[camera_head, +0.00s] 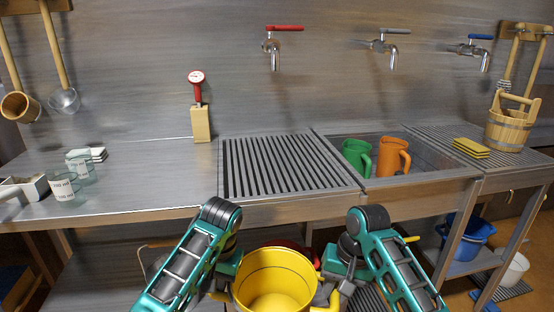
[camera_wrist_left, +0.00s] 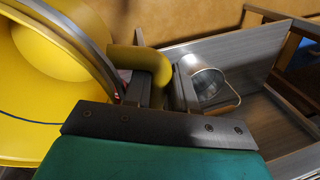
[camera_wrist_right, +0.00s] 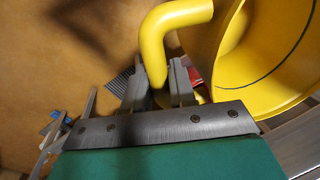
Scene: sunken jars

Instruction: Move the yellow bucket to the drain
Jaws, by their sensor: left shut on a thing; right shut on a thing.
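The yellow bucket (camera_head: 274,282) is at the bottom middle of the head view, in front of the counter and below its top, its open mouth facing up. My left gripper (camera_wrist_left: 160,88) is shut on a yellow side handle (camera_wrist_left: 140,60) of the bucket. My right gripper (camera_wrist_right: 160,88) is shut on the opposite handle (camera_wrist_right: 165,35). The bucket's inside looks empty where it shows; its underside is hidden. No thing is clearly marked as the drain. A slatted grate (camera_head: 285,168) lies in the counter top, and a dark slatted grate (camera_head: 368,297) shows low down behind my right arm.
A sink (camera_head: 440,158) holds a green jug (camera_head: 356,158) and an orange jug (camera_head: 393,156). Glasses (camera_head: 66,186) stand on the left counter. A wooden bucket (camera_head: 510,128) stands at the right. A blue bucket (camera_head: 468,236) is on the lower shelf, and a white bucket (camera_head: 513,268) near the floor.

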